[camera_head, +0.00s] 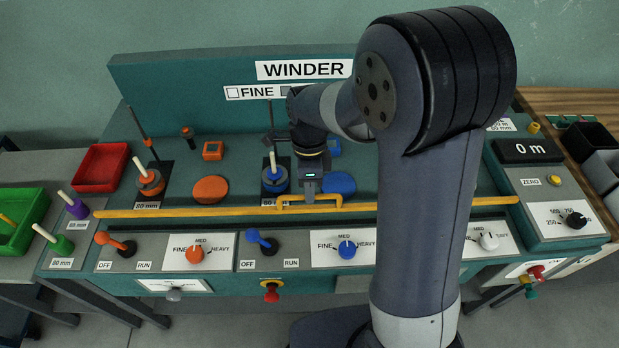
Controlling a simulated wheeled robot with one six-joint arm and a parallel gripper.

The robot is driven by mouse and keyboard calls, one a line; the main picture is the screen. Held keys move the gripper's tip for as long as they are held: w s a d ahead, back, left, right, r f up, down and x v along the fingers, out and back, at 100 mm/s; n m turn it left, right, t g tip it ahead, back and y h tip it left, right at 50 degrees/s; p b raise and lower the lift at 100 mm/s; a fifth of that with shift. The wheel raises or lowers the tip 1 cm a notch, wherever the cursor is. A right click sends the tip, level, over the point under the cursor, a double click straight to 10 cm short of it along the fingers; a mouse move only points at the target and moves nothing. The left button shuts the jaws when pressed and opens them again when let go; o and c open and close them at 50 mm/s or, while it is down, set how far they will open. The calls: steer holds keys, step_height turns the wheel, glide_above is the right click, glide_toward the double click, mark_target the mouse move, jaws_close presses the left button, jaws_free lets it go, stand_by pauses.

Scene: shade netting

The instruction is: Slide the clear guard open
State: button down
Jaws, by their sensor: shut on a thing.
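The clear guard's pane can hardly be made out against the teal winder. A long yellow bar (190,212) runs across the machine's front edge, from the left end to near the meter panel. A raised yellow handle (333,198) stands on the bar near its middle. My gripper (309,190) points down at the handle and is shut on it. The fingertips are small in this view, and my arm hides the machine to the right of the handle.
Behind the bar stand an orange spindle (150,182), a blue spindle (274,177) and an orange disc (210,189). Below it are an orange lever (115,243), a blue lever (262,241) and dial knobs. Red (100,167) and green (22,222) trays sit at left.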

mark_target(310, 207)
step_height(310, 207, down, 4)
steer(key=shift+f+b, duration=0.1)
steer(key=shift+b, duration=0.65)
steer(key=c, duration=1.5)
jaws_free()
steer(key=shift+o, duration=0.2)
step_height(310, 207, up, 11)
steer(key=w, duration=0.2)
steer(key=shift+f, duration=0.15)
